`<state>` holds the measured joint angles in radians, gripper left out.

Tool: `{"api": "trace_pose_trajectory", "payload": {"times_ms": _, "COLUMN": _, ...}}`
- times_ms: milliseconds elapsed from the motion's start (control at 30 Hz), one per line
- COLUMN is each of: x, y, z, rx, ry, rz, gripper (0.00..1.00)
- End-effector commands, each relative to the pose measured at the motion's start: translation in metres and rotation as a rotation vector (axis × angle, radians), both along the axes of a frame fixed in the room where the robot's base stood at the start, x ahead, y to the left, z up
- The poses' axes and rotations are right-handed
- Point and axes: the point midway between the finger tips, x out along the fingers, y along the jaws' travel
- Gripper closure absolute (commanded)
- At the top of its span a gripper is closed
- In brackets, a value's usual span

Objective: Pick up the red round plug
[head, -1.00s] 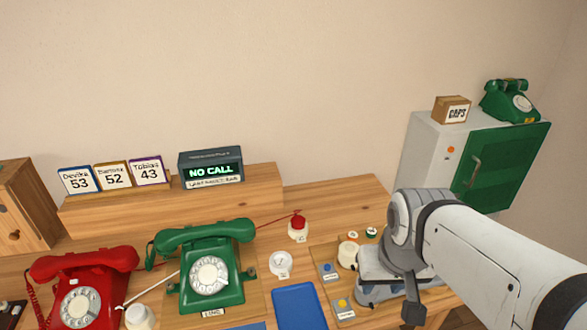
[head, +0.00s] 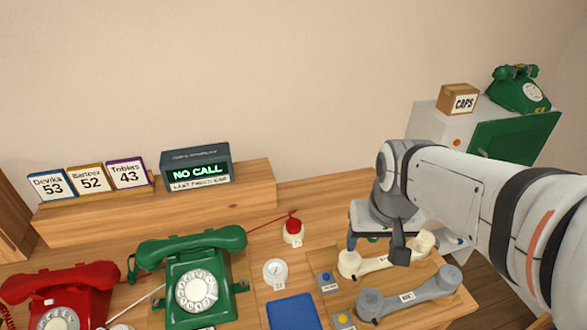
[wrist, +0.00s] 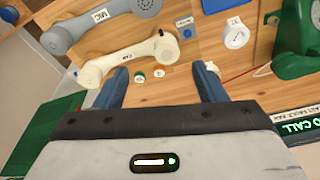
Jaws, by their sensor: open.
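The red round plug (head: 293,226) sits upright in a small white holder, with a red cord running from it, in the head view. My gripper (head: 372,236) is to its right, above the back of the board with the handsets, apart from the plug. In the wrist view my gripper (wrist: 160,80) has its two blue fingers wide apart, with nothing between them. There a white piece at the right fingertip, with a red line beside it, may be the plug's holder; the plug's red top cannot be made out.
A cream handset (head: 380,262) and a grey handset (head: 410,299) lie near my gripper. The green phone (head: 195,275) and white dial piece (head: 275,272) are left of the board.

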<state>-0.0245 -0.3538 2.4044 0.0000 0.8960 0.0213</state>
Motion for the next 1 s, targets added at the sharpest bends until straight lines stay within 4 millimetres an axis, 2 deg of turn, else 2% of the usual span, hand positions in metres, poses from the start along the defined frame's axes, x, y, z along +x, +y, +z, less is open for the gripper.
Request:
{"api": "trace_pose_trajectory", "payload": {"times_ms": 100, "x": 0.038, "y": 0.015, "z": 0.000, "rx": 0.005, "ry": 0.034, "rz": 0.012, "gripper": 0.33}}
{"api": "trace_pose_trajectory", "payload": {"times_ms": 267, "x": 0.087, "y": 0.040, "z": -0.009, "rx": 0.008, "ry": 0.072, "rz": 0.021, "gripper": 0.33}}
{"api": "trace_pose_trajectory", "payload": {"times_ms": 467, "x": 0.143, "y": 0.079, "z": -0.034, "rx": 0.006, "ry": 0.119, "rz": 0.033, "gripper": 0.33}}
{"api": "trace_pose_trajectory", "payload": {"times_ms": 600, "x": 0.177, "y": 0.108, "z": -0.059, "rx": 0.003, "ry": 0.150, "rz": 0.041, "gripper": 0.33}}
{"api": "trace_pose_trajectory", "payload": {"times_ms": 800, "x": 0.208, "y": 0.143, "z": -0.094, "rx": -0.005, "ry": 0.182, "rz": 0.048, "gripper": 0.33}}
{"api": "trace_pose_trajectory", "payload": {"times_ms": 1000, "x": 0.220, "y": 0.158, "z": -0.112, "rx": -0.008, "ry": 0.195, "rz": 0.049, "gripper": 0.33}}
